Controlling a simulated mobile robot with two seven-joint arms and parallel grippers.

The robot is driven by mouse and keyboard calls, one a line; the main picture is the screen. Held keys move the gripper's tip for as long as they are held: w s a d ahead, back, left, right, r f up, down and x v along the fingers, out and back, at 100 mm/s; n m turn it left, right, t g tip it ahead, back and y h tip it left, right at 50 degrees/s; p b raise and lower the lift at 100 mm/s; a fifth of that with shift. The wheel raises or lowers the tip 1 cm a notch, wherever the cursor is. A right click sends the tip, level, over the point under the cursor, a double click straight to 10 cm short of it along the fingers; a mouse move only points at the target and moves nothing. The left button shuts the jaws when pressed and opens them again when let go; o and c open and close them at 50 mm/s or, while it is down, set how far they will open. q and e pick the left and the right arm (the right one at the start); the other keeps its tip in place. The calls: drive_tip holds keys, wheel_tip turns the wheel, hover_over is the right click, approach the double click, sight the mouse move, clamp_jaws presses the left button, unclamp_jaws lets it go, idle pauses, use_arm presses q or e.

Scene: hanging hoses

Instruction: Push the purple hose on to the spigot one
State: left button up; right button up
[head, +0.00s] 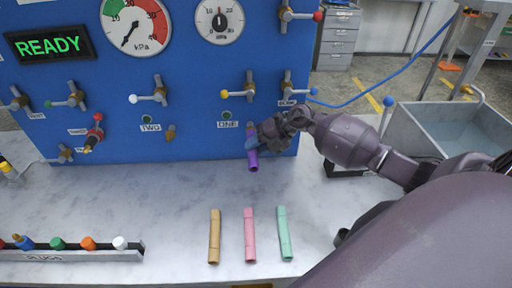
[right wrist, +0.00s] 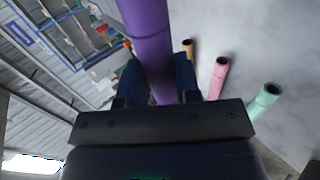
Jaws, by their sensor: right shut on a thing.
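The purple hose (head: 253,161) hangs roughly upright in front of the blue panel, its lower end showing below my right gripper (head: 254,143). My right gripper is shut on it. In the right wrist view the purple hose (right wrist: 148,40) runs between the two fingers (right wrist: 158,85). Spigot one (head: 250,127) is beside the label ONE, just above my right gripper and mostly covered. I cannot tell whether the hose's upper end is touching it or around it. My left gripper is not in view.
Tan (head: 214,236), pink (head: 250,235) and green (head: 284,233) hoses lie on the pale bench. A rack of plugs (head: 80,255) stands at the front left. Spigot two (head: 171,132) is bare. Valve handles stick out of the panel (head: 190,80). A grey sink (head: 440,112) is at right.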

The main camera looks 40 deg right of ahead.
drive_tip(key=shift+w+d+r, duration=0.1)
drive_tip(key=shift+w+r, duration=0.05)
drive_tip(key=o, duration=1.1)
drive_tip(key=shift+w, duration=0.15)
drive_tip(key=shift+b+v, duration=0.55)
drive_tip(key=shift+v, duration=4.85)
